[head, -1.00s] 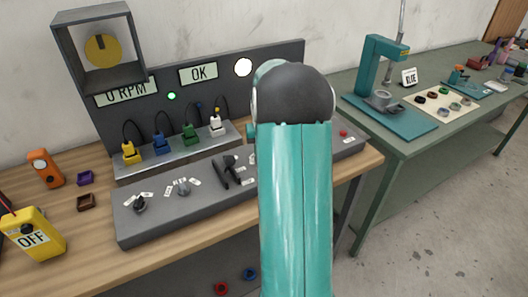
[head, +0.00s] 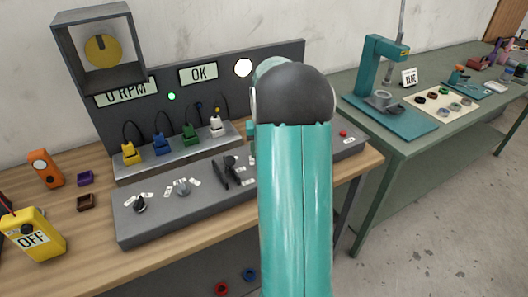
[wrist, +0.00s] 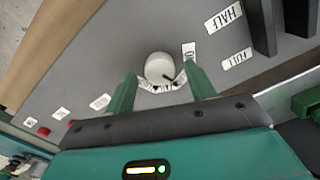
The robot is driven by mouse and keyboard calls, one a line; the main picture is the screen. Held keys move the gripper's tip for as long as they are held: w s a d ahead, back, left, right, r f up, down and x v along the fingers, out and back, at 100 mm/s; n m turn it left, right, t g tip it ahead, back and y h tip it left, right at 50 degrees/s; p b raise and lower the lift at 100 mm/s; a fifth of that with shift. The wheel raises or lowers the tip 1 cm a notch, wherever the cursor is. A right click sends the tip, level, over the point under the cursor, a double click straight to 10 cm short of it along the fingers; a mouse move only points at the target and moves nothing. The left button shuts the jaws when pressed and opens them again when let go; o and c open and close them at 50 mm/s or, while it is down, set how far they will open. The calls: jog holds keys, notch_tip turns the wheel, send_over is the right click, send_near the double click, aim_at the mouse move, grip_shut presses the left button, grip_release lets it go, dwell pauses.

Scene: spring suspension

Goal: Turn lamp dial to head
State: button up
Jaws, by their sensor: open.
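In the wrist view a pale round dial (wrist: 159,66) with a dark pointer mark sits on the grey control panel (wrist: 95,60). My gripper (wrist: 160,71) is open, its two green fingers at either side of the dial. I cannot tell whether they touch it. A small label (wrist: 189,50) lies beside the right finger, and more small labels (wrist: 99,102) lie to the left; their words are unreadable here. In the head view my arm hides this dial and most of my gripper. The control panel (head: 160,225) shows to the left of the arm.
Black levers (wrist: 264,25) stand right of the dial, near the HALF label (wrist: 223,18) and FULL label (wrist: 234,58). A red button (head: 343,133) is at the panel's right end. Coloured plugs (head: 190,133) stand behind the panel. A yellow meter (head: 35,235) reads OFF.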

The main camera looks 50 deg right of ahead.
notch_tip(320, 180, up, 13)
jog(key=shift+f, duration=0.15)
jog(key=shift+a, duration=0.1)
dwell(0.5)
